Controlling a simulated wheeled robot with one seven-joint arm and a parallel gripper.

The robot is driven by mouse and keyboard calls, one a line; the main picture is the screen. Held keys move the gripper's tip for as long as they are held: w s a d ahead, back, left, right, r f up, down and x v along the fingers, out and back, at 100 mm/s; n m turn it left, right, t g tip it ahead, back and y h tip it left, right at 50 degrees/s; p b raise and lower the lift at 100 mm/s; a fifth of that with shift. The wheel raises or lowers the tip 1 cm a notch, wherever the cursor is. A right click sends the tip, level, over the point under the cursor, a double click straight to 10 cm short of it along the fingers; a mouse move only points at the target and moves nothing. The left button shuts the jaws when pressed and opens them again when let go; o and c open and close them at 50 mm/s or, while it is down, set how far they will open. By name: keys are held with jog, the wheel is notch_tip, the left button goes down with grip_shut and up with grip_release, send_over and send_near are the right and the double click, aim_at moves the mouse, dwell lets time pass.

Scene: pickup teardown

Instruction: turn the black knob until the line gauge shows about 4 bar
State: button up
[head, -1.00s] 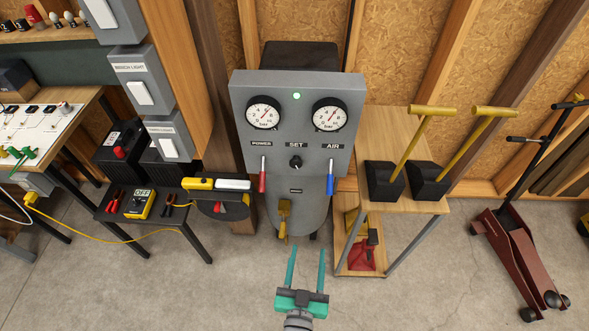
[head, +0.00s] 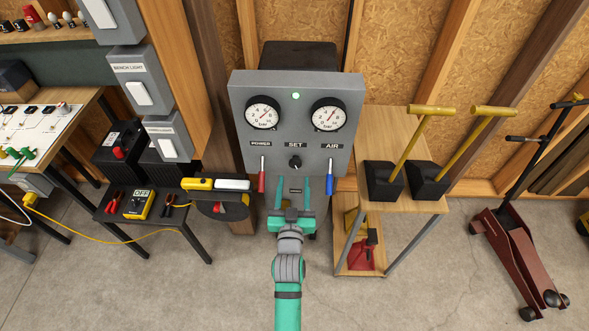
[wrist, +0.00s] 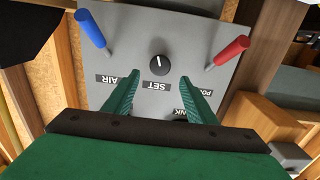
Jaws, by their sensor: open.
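The black knob (head: 295,162) sits under the SET label on the grey panel (head: 345,95), between the red and blue levers. It also shows in the wrist view (wrist: 158,64), with a pale mark on its face. Two round white gauges are above it, a left gauge (head: 262,113) and a right gauge (head: 329,115). Their needles both point up and to the right; the exact values are too small to read. My gripper (head: 292,180) is open and empty, its green fingers pointing at the panel just below the knob. In the wrist view the fingers (wrist: 158,82) are apart and not touching the knob.
The red lever (head: 262,180) is left of the knob and the blue lever (head: 330,180) is right of it. A green lamp (head: 296,96) glows at the panel top. A wooden stand (head: 385,125) with two yellow-handled black blocks is to the right.

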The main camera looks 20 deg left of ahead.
aim_at(295, 164)
jog(key=shift+x, duration=3.15)
jog(key=c, duration=1)
